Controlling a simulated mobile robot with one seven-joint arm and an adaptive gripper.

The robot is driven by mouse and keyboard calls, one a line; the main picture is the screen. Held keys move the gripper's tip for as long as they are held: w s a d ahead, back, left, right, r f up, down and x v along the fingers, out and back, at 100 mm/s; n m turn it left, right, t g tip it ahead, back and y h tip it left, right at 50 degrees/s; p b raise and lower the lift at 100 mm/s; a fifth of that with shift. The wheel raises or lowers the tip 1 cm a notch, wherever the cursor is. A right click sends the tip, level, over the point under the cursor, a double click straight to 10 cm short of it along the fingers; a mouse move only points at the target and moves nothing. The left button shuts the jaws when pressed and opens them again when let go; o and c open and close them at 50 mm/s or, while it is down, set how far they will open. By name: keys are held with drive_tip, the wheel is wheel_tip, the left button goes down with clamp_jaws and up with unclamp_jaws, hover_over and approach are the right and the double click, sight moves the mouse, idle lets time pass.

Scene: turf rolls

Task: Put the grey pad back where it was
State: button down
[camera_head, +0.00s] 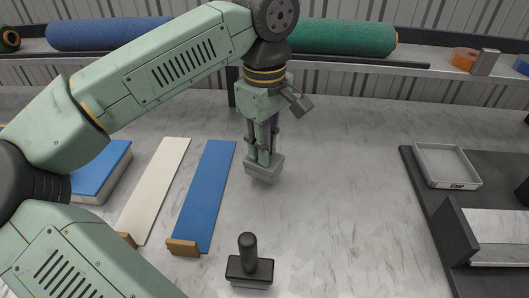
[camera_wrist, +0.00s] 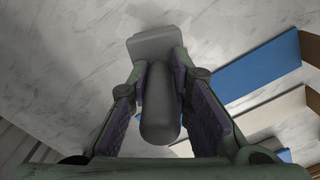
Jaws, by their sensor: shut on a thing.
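The grey pad (camera_head: 264,171) is a light grey block under my gripper (camera_head: 262,156) in the head view. In the wrist view the grey pad (camera_wrist: 152,44) shows beyond the fingertips, with a dark grey upright handle (camera_wrist: 160,105) between the two fingers. My gripper (camera_wrist: 158,85) is shut on this handle and points down over the marble-like top, right of the blue strip. I cannot tell whether the pad touches the surface.
A black-handled block (camera_head: 249,266) stands at the front. A blue strip (camera_head: 206,190) and a cream strip (camera_head: 158,185) lie to the left, each with a wooden end block. A grey tray (camera_head: 447,182) sits on a dark mat (camera_head: 428,215) at right. The surface between is clear.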

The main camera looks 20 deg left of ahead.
drive_tip(key=shift+f, duration=1.25)
drive_tip(key=shift+f, duration=0.2)
drive_tip(key=c, duration=1.5)
unclamp_jaws()
drive_tip(key=shift+o, duration=0.2)
drive_tip(key=shift+r, duration=0.2)
wheel_tip(320, 180, up, 12)
drive_tip(key=shift+r+b, duration=0.1)
drive_tip(key=shift+b, duration=0.25)
